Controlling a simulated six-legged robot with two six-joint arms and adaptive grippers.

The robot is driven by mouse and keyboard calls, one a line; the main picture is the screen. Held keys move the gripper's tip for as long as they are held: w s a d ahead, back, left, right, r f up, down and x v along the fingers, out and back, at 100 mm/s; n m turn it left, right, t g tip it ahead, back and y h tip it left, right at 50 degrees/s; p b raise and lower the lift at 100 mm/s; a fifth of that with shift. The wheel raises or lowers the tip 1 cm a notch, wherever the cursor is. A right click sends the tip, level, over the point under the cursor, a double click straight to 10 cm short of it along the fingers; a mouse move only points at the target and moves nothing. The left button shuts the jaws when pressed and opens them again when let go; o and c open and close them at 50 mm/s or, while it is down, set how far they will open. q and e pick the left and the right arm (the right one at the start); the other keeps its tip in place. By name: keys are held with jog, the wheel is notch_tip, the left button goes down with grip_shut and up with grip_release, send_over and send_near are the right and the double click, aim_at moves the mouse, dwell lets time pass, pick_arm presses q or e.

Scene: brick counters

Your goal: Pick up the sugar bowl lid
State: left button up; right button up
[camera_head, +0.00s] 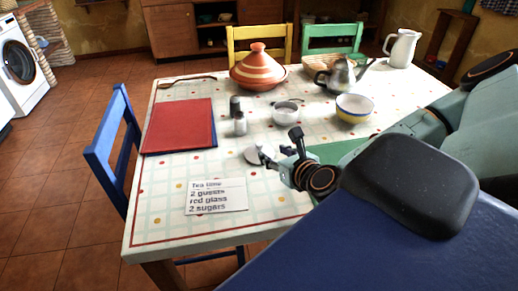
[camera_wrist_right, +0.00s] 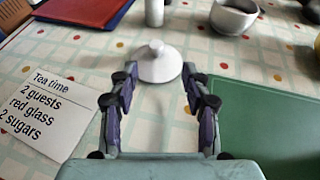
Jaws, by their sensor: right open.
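The sugar bowl lid (camera_wrist_right: 158,65) is a white round lid with a small knob, lying knob up on the table. In the wrist view it is just ahead of and between the fingertips, with no visible contact. In the head view the lid (camera_head: 254,157) is partly covered by my gripper. My right gripper (camera_wrist_right: 160,80) is open and empty; it also shows in the head view (camera_head: 280,153). A small white bowl (camera_head: 286,113), likely the sugar bowl, stands open beyond it. My left gripper is not in view.
A card with writing (camera_head: 216,196) and a green mat (camera_head: 338,152) flank the gripper.

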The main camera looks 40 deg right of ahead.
aim_at(261, 147)
jog(key=shift+w+d+f, duration=0.2)
jog(key=shift+w+f, duration=0.15)
jog(key=shift+w, duration=0.05)
jog(key=shift+w+f+b, duration=0.25)
jog(key=shift+w+b, duration=0.05)
jog(key=shift+w, duration=0.2)
jog(key=shift+w+f+b, duration=0.2)
jog(key=shift+w+b, duration=0.1)
jog(key=shift+w, duration=0.15)
jog(key=shift+w+b, duration=0.35)
jog(key=shift+b, duration=0.05)
jog(key=shift+w+b, duration=0.45)
jog(key=shift+b, duration=0.15)
jog(key=shift+b+x, duration=0.55)
jog(key=shift+x, duration=0.9)
jog(key=shift+s+r, duration=0.3)
jog(key=shift+s, duration=0.05)
jog(key=shift+c, duration=0.3)
jog(key=shift+w+f, duration=0.2)
jog(key=shift+w, duration=0.1)
jog(key=c, duration=0.5)
jog(key=shift+s+r, duration=0.15)
jog(key=shift+s, duration=0.05)
jog(key=c, duration=0.4)
jog(key=shift+w, duration=0.1)
grip_shut()
